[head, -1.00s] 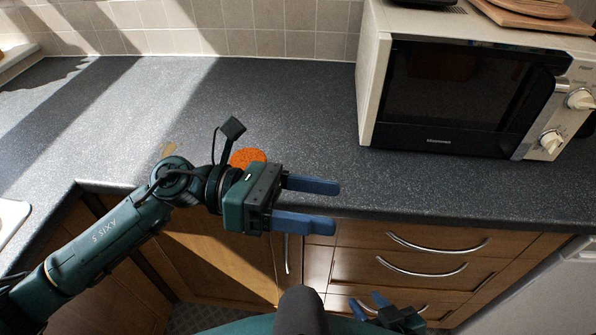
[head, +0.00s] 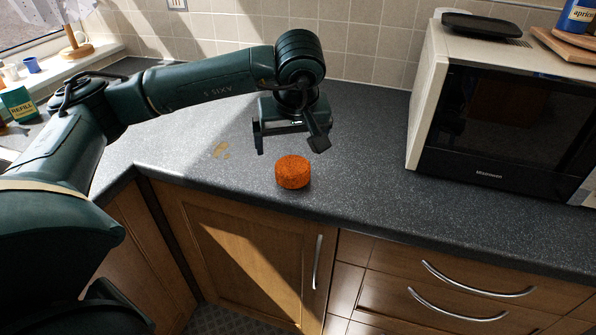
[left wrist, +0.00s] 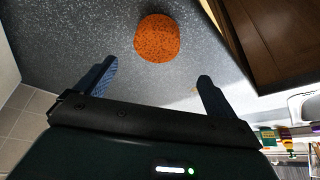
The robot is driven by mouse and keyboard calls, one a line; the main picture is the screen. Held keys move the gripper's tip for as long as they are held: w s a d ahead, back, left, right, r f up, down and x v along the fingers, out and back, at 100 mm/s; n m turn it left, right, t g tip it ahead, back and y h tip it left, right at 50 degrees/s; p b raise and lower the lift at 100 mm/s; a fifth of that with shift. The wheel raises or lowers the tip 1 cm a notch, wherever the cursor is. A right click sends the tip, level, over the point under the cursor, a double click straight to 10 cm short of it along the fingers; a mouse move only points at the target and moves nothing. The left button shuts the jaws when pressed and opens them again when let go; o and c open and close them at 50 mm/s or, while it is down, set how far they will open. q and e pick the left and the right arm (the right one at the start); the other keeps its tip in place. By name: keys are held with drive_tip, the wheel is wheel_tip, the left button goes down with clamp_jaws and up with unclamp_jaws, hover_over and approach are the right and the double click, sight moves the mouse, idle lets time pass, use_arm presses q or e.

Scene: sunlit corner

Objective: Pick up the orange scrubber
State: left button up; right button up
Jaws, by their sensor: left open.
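The orange scrubber (head: 293,172) is a short round orange puck on the dark speckled counter, close to its front edge. It also shows in the left wrist view (left wrist: 157,38), beyond the fingertips and between their lines. My left gripper (head: 289,145) is open and empty, its fingers pointing down above and just behind the scrubber. In the left wrist view its two blue fingers (left wrist: 155,75) are spread apart with only counter between them. The gripper does not touch the scrubber. My right gripper is not in view.
A microwave (head: 500,110) stands on the counter (head: 370,150) to the right, with a black tray (head: 495,24) and wooden boards (head: 570,50) on top. The tiled wall (head: 370,40) is behind. A brownish stain (head: 221,150) lies left of the scrubber. Counter around the scrubber is clear.

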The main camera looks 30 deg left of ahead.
sight(292, 163)
use_arm(q)
drive_tip(key=x, duration=0.6)
drive_tip(key=p+x, duration=0.1)
drive_tip(key=x, duration=0.2)
drive_tip(key=shift+w+d+f, duration=0.1)
drive_tip(key=shift+d, duration=0.25)
drive_tip(key=c, duration=1)
drive_tip(key=shift+r+b, duration=0.35)
drive_tip(key=shift+r, duration=4.7)
drive_tip(key=shift+c, duration=0.2)
